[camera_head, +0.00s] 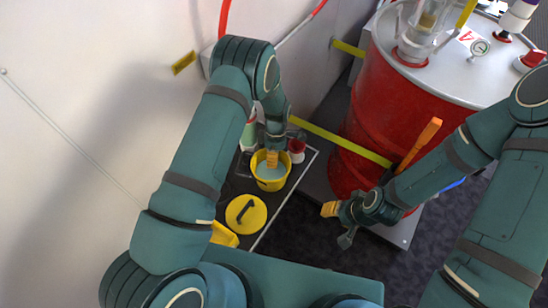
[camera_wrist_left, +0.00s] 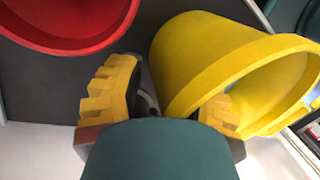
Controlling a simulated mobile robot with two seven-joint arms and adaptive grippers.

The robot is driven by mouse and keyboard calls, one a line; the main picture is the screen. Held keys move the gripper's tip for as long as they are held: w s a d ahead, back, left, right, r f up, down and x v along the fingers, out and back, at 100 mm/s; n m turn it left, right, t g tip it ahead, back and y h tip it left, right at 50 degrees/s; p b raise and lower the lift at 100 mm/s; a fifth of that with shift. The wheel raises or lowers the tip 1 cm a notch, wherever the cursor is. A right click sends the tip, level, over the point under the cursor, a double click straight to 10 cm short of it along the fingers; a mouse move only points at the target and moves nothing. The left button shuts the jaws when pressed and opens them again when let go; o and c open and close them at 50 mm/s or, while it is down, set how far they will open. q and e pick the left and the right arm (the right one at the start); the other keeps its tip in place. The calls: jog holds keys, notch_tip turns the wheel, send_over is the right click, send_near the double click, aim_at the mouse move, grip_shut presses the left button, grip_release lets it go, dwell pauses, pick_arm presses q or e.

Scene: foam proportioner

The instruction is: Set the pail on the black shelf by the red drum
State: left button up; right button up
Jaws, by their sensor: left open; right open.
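The yellow pail (camera_head: 270,185) stands on the black shelf (camera_head: 278,205), a dark surface with a pale edge, left of the red drum (camera_head: 385,115). The pail's inside looks pale blue. My left gripper (camera_head: 272,156) is open at the pail's far rim. In the left wrist view, the pail (camera_wrist_left: 190,55) looks tilted, and its wall lies between the two spread fingers (camera_wrist_left: 165,105), one outside and one at the rim's inner side. Whether either finger touches it I cannot tell. My right gripper (camera_head: 338,225) is open and empty, near the drum's base.
A yellow disc with a black handle (camera_head: 246,214) lies in front of the pail. A red cup-like item (camera_head: 297,148) stands close behind the pail; it also shows in the left wrist view (camera_wrist_left: 70,45). The white wall (camera_head: 100,100) is at left. Dark floor (camera_head: 310,240) is open at centre.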

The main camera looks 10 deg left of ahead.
pick_arm(q)
jog(key=shift+r, duration=0.15)
jog(key=shift+w+r, duration=0.1)
jog(key=shift+r, duration=0.15)
jog(key=p+v, duration=0.2)
jog(key=v, duration=0.9)
jog(key=shift+r, duration=0.25)
